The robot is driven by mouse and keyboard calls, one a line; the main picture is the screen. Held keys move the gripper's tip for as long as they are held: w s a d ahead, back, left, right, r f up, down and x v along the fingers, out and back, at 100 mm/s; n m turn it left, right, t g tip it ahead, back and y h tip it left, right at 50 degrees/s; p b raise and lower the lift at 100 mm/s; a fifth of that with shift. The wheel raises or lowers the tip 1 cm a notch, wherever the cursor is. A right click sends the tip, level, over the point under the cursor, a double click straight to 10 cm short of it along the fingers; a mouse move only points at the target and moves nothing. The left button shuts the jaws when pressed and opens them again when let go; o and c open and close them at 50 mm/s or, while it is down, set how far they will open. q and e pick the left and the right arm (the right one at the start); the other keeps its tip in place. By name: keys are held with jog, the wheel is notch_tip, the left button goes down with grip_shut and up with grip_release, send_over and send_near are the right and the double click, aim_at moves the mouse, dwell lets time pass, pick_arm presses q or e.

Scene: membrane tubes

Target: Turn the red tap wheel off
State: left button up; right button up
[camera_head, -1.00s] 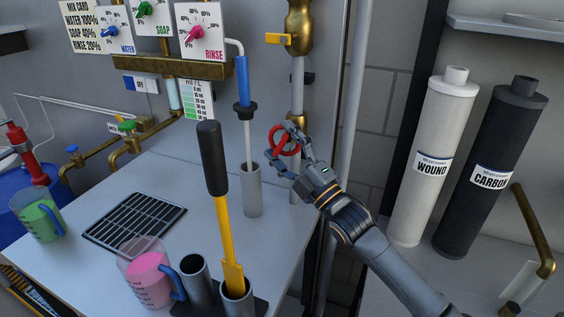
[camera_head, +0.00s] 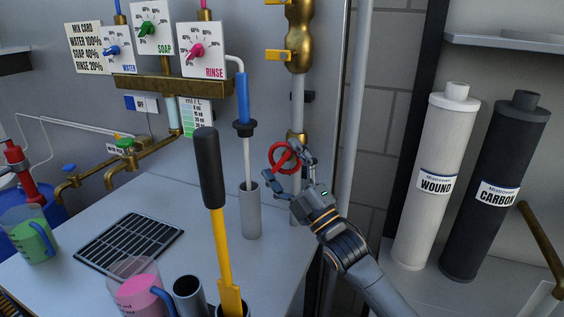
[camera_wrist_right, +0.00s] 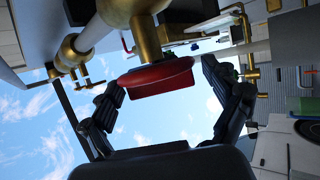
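The red tap wheel (camera_head: 284,157) sits on a brass valve (camera_head: 297,138) on the vertical pipe, right of the grey cylinder. My right gripper (camera_head: 288,166) is at the wheel, its fingers spread at the wheel's right and lower side. In the right wrist view the red wheel (camera_wrist_right: 155,78) appears edge-on between the two fingers of the right gripper (camera_wrist_right: 163,82). The fingers are open, one on each side of the rim. The right finger looks very near the rim; I cannot tell whether it touches. My left gripper is not in view.
A grey cylinder (camera_head: 251,212) with a blue-handled tube (camera_head: 242,98) above it stands left of the wheel. A yellow-shafted tool (camera_head: 222,245) rises in front. Brass fittings (camera_head: 300,40) line the pipe above. White (camera_head: 434,175) and dark (camera_head: 495,190) filter cartridges stand right.

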jog(key=shift+s+f, duration=0.1)
jog(key=shift+s+d+f, duration=0.15)
jog(key=shift+d+f, duration=0.05)
jog(key=v, duration=1.1)
jog(key=shift+d+f, duration=0.1)
